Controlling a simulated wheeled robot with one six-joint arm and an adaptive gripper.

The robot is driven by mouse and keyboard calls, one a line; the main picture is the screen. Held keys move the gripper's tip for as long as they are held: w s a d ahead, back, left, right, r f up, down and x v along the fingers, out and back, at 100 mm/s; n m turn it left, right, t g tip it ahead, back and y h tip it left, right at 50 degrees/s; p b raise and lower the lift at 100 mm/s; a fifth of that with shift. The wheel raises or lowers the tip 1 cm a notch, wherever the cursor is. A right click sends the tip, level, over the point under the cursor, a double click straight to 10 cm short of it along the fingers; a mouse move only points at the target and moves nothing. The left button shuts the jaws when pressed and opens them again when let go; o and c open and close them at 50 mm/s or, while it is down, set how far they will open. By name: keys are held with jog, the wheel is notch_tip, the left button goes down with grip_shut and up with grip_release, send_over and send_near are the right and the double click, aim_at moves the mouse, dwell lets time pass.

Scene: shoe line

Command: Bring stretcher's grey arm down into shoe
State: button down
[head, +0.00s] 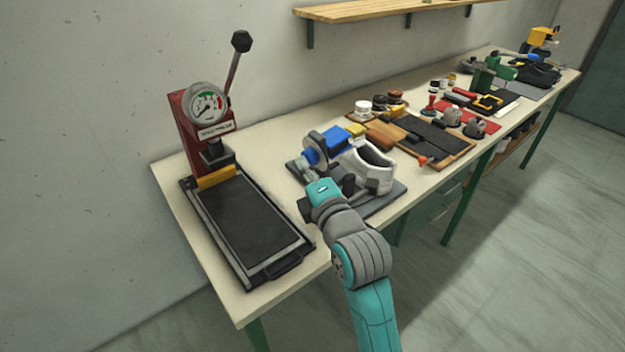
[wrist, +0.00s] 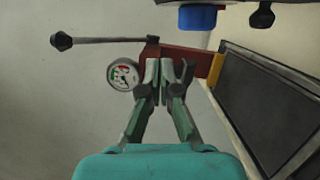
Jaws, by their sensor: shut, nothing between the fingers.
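The stretcher stands on a dark base plate (head: 385,200) near the front table edge, with a blue block (head: 336,140) and a grey round wheel (head: 316,150). A white shoe (head: 365,168) sits on it, its opening facing up. I cannot clearly pick out the grey arm; a dark knob (head: 348,184) shows in front of the shoe. In the wrist view the blue block (wrist: 197,17) and a dark knob (wrist: 262,15) show at the top edge. My wrist hides part of the stretcher.
A red press (head: 190,130) with a gauge, a long lever (head: 235,70) and a black tray (head: 245,220) stands at the left. Brushes, tins and tools crowd the bench (head: 265,135) to the right. A wooden shelf (head: 380,10) hangs above.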

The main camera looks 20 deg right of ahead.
aim_at(327, 161)
jog(key=w+d, duration=0.1)
jog(key=w, duration=0.1)
jog(key=w+d, duration=0.2)
jog(key=shift+w+d+r, duration=0.1)
jog(key=shift+d+r, duration=0.2)
jog(key=shift+r, duration=0.1)
